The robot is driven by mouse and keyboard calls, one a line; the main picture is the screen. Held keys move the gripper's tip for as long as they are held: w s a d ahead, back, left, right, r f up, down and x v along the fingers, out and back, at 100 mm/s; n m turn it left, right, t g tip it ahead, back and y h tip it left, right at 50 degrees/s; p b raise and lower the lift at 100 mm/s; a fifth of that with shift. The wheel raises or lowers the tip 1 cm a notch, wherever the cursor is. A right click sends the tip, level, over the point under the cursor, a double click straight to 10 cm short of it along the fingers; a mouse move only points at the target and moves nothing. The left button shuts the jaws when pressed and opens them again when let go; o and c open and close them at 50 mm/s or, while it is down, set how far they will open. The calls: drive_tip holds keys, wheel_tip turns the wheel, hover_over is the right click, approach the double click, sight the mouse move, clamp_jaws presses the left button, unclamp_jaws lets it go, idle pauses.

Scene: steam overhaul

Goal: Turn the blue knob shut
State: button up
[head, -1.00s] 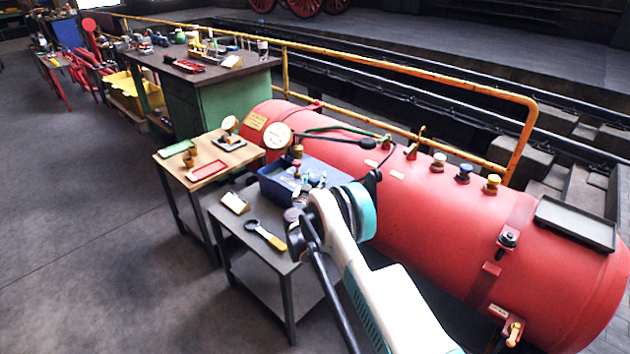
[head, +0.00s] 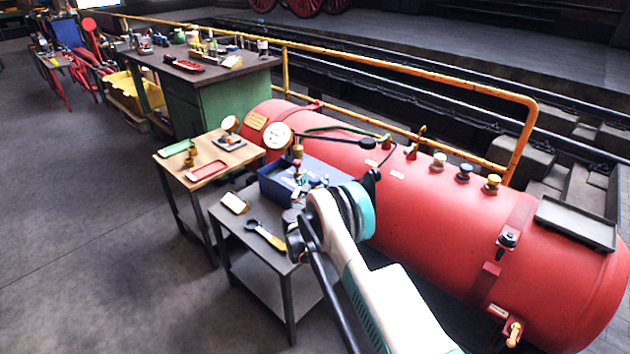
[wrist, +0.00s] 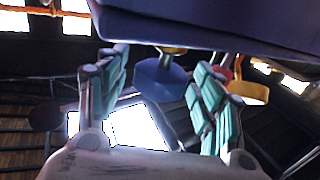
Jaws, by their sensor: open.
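In the wrist view, a blue knob (wrist: 162,82) on a short brass stem shows between the spread teal fingers of my gripper (wrist: 162,75). There are gaps on both sides of it; I cannot tell its depth. A yellow knob (wrist: 247,92) is to the right, partly behind the right finger. In the head view my arm hides the fingers.
A large dark purple mass (wrist: 210,25) fills the top of the wrist view close by. A small table (head: 255,268) with a blue bin and a yellow-handled tool stands left of my arm. A yellow rail (head: 420,72) runs behind the boiler. The floor at left is clear.

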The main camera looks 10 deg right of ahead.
drive_tip(key=v, duration=1.1)
drive_tip(key=shift+s, duration=0.25)
drive_tip(key=shift+a, duration=0.1)
